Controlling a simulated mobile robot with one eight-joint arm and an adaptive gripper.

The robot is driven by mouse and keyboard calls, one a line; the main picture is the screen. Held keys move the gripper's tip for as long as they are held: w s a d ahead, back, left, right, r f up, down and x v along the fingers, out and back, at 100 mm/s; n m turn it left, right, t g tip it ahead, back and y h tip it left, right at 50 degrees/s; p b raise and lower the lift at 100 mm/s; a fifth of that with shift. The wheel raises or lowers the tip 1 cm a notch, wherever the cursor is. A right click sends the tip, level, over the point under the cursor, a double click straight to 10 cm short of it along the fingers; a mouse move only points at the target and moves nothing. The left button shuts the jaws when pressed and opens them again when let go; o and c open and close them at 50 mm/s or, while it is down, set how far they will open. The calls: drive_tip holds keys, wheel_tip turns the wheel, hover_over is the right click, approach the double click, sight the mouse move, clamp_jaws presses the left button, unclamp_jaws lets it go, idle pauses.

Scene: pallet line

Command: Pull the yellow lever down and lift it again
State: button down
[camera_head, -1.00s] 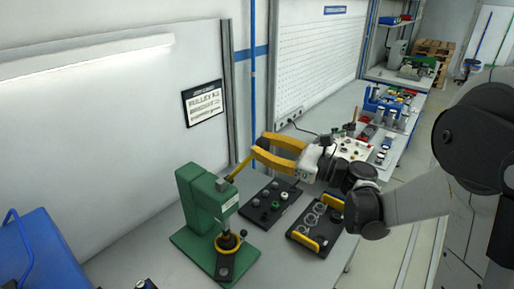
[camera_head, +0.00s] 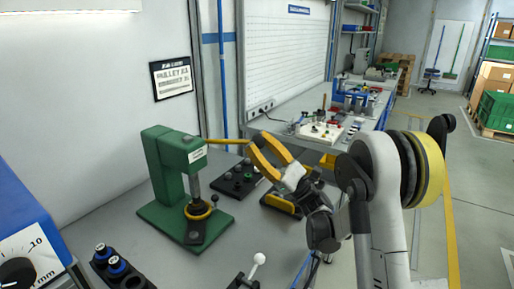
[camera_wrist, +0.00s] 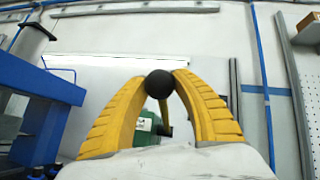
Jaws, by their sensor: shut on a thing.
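The green press (camera_head: 168,160) stands on the bench left of centre in the head view. Its yellow lever (camera_head: 226,141) sticks out to the right from the press head, nearly level. My gripper (camera_head: 254,143), with yellow fingers, is at the lever's outer end. In the wrist view its fingertips are shut on the black ball knob (camera_wrist: 160,84) of the lever. The yellow shaft runs behind the knob toward the green press body (camera_wrist: 146,128), partly hidden by knob and finger. A yellow ring (camera_head: 197,209) sits below the ram on the press base.
A dark tray with knobs (camera_head: 237,180) lies right of the press. Another dark tray with yellow handles (camera_head: 281,203) is partly behind my gripper. A blue machine with a dial (camera_head: 25,235) fills the lower left. A white-knobbed lever (camera_head: 258,260) stands in front.

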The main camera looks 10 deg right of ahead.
drive_tip(key=shift+s+f+n+y, duration=0.15)
drive_tip(key=shift+f+n+y, duration=0.2)
drive_tip(key=shift+f, duration=0.25)
drive_tip(key=c, duration=1)
unclamp_jaws()
drive_tip(key=v, duration=1.2)
drive_tip(key=shift+d, duration=0.1)
